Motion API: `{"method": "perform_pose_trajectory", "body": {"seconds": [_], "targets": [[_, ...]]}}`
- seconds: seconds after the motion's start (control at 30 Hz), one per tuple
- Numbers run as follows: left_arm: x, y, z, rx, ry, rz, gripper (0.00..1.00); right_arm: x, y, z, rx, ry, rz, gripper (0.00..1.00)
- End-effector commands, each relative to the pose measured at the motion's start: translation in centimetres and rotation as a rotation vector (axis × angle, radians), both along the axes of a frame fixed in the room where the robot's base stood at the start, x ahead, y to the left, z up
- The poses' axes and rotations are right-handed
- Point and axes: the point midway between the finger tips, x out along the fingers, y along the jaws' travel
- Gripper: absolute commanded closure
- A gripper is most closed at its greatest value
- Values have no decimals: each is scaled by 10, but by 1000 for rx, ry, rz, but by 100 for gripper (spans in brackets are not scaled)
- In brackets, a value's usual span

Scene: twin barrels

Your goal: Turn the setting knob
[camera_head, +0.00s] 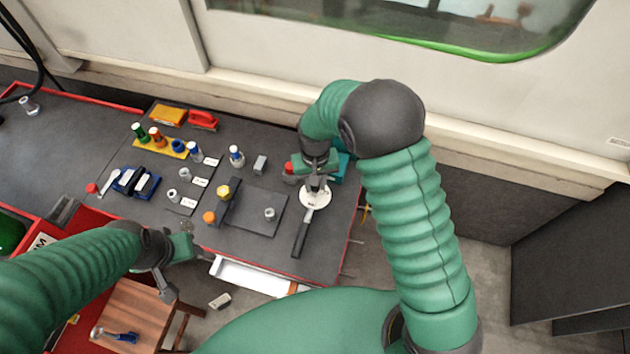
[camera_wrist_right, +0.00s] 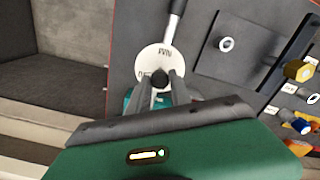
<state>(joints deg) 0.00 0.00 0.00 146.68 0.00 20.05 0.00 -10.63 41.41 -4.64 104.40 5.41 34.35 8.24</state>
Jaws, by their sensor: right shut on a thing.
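The setting knob (camera_wrist_right: 159,78) is a small dark knob in front of a round white dial plate (camera_wrist_right: 150,60) with dark lettering. The dial plate (camera_head: 315,199) also shows near the right end of the dark worktop in the head view. My right gripper (camera_wrist_right: 160,92) has its two fingers closed around the knob. In the head view my right gripper (camera_head: 315,186) comes down over the dial from behind and hides the knob. My left gripper (camera_head: 203,255) is at the front edge of the worktop, away from the dial; its jaws are too small to read.
A black-handled bar (camera_head: 301,235) extends forward from the dial. A red button (camera_head: 289,168) is close to my right gripper.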

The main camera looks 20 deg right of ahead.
Motion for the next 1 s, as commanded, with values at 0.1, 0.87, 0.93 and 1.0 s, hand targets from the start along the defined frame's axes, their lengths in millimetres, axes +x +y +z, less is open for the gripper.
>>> {"method": "perform_pose_trajectory", "body": {"seconds": [0.1,0.87,0.93,1.0], "targets": [[0,0,1,0,0,0,47,0,0,0,0,1,-14,100],[0,0,1,0,0,0,47,0,0,0,0,0,-17,53],[0,0,1,0,0,0,47,0,0,0,0,0,-17,53],[0,0,1,0,0,0,47,0,0,4,1,-1,-17,53]]}}
